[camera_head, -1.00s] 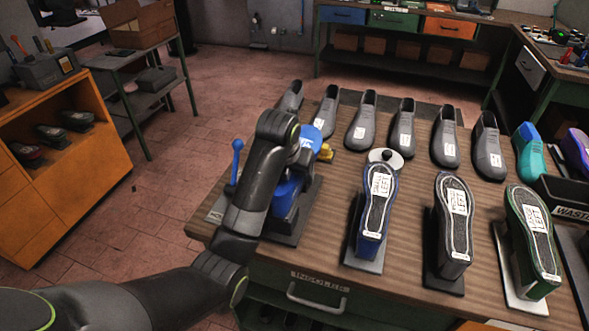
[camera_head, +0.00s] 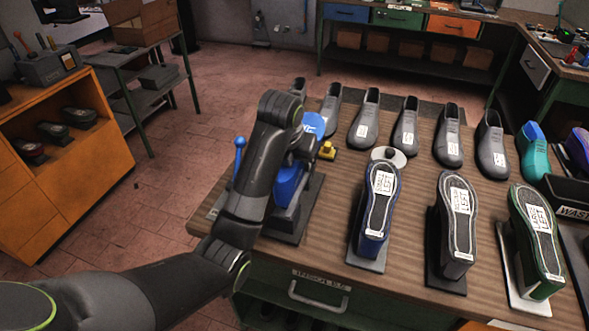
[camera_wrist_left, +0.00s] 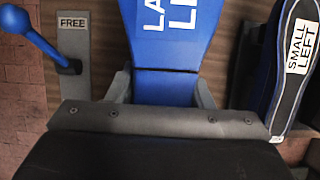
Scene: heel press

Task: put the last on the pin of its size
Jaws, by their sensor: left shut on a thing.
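My left gripper (camera_wrist_left: 160,92) is shut on a blue last (camera_wrist_left: 172,40), a finger on each side of it. The last has a white label cut off by the frame; only "LA" and "L" plus part of a letter show. In the head view a blue, white-labelled part (camera_head: 314,123) shows beyond my wrist, over the blue press (camera_head: 288,186) at the bench's left. My wrist hides most of the last and the gripper there. I cannot tell whether the last touches the press. My right gripper is not in view. No bare pin can be made out.
Soles-up shoes stand on the bench: navy "SMALL LEFT" (camera_head: 380,205), a black one (camera_head: 456,225) and green "LARGE LEFT" (camera_head: 537,240). Several grey lasts (camera_head: 405,128) line the back. A blue-knobbed lever (camera_head: 240,145) stands left of the press, beside a "FREE" plate (camera_wrist_left: 73,22).

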